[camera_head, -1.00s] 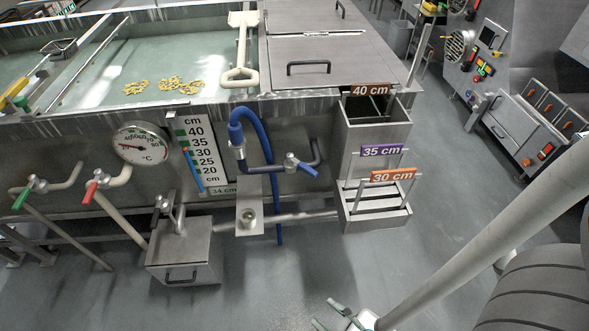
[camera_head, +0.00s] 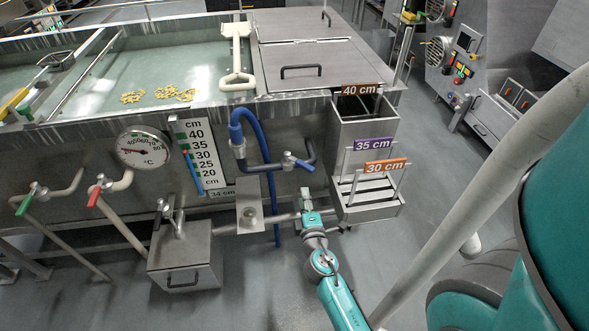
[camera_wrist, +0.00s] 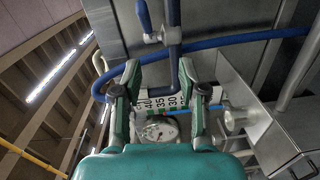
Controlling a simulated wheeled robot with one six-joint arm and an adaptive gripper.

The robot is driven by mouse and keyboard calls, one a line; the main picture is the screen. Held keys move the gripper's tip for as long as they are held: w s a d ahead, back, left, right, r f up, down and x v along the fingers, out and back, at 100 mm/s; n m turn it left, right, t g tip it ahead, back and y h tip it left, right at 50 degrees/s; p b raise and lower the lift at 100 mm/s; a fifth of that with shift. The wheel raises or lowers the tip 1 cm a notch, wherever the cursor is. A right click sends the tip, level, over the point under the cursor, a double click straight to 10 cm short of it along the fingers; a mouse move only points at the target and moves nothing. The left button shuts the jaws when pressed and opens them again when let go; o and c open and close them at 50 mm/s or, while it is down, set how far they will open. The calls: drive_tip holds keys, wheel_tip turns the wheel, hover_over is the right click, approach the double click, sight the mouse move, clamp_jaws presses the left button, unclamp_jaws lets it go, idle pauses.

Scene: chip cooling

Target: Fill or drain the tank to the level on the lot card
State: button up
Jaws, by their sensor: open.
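The steel tank (camera_head: 70,158) holds water with yellow chips (camera_head: 172,93) floating in it. Its level scale (camera_head: 200,150) has a blue column (camera_head: 192,172) topping out about the 30 to 35 marks; the exact reading is unclear. A blue-handled valve (camera_head: 297,162), a red-handled valve (camera_head: 97,193) and a green-handled valve (camera_head: 28,199) are on the front. Plates marked 40 cm (camera_head: 361,90), 35 cm (camera_head: 373,145) and 30 cm (camera_head: 386,167) are at the box on the right. My gripper (camera_head: 306,192) is open and empty, below the blue-handled valve.
A blue hose (camera_head: 270,190) hangs down the tank front beside the blue-handled valve. A dial thermometer (camera_head: 143,148) is left of the scale. A steel box (camera_head: 184,262) with a black handle stands below. The grey floor in front is clear; machines (camera_head: 460,70) stand at right.

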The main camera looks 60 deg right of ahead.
sight(304, 168)
drive_tip(key=shift+h, duration=0.5)
drive_tip(key=x, duration=0.9)
drive_tip(key=s+r+x, duration=0.1)
drive_tip(key=x, duration=0.3)
drive_tip(key=shift+w+d, duration=0.15)
drive_tip(key=shift+d, duration=0.5)
clamp_jaws()
